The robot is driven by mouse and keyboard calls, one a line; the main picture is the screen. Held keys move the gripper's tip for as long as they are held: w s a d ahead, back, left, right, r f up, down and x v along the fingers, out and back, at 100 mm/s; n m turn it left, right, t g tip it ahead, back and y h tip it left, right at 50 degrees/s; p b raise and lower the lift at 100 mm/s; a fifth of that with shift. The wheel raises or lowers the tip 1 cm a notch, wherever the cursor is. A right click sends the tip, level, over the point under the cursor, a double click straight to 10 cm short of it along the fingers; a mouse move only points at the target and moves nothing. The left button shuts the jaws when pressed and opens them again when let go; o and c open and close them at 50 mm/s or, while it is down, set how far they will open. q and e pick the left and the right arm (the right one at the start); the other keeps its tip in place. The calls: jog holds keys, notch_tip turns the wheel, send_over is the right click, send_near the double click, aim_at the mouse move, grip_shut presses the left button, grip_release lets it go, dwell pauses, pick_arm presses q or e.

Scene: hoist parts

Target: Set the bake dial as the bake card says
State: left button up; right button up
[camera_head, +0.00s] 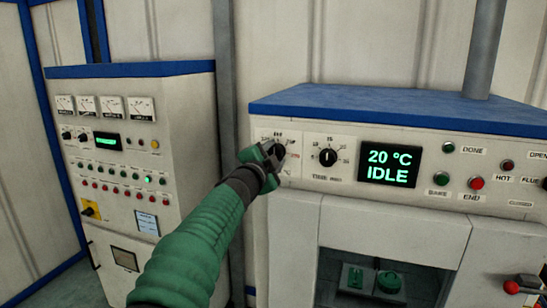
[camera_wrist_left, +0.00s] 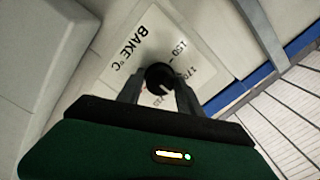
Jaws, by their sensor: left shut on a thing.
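The bake dial is a black round knob, clear in the left wrist view (camera_wrist_left: 158,76), on a white plate lettered BAKE °C with 150 and 170 legible. A pale pointer mark shows on the knob, but I cannot tell which number it meets. My left gripper (camera_head: 271,155) is shut on the knob, one finger on each side, and hides most of it in the head view. A small pale blue card (camera_head: 147,222) is on the left cabinet; its writing is too small to read, and I cannot tell if it is the bake card. My right gripper is out of view.
Right of the bake dial is the time dial (camera_head: 327,157). The green display (camera_head: 390,165) reads 20 °C and IDLE. Several buttons and lamps lie further right. Below is an open chamber (camera_head: 345,240) with green parts inside. A meter cabinet (camera_head: 130,85) stands at left.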

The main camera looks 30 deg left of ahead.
pick_arm(q)
jog(key=shift+f, duration=0.2)
jog(key=o, duration=1.3)
jog(key=shift+c, duration=0.2)
jog(key=shift+r, duration=0.1)
jog(key=b+v, duration=0.1)
jog(key=v, duration=1.5)
jog(key=shift+s+b, duration=0.25)
jog(key=shift+b, duration=0.15)
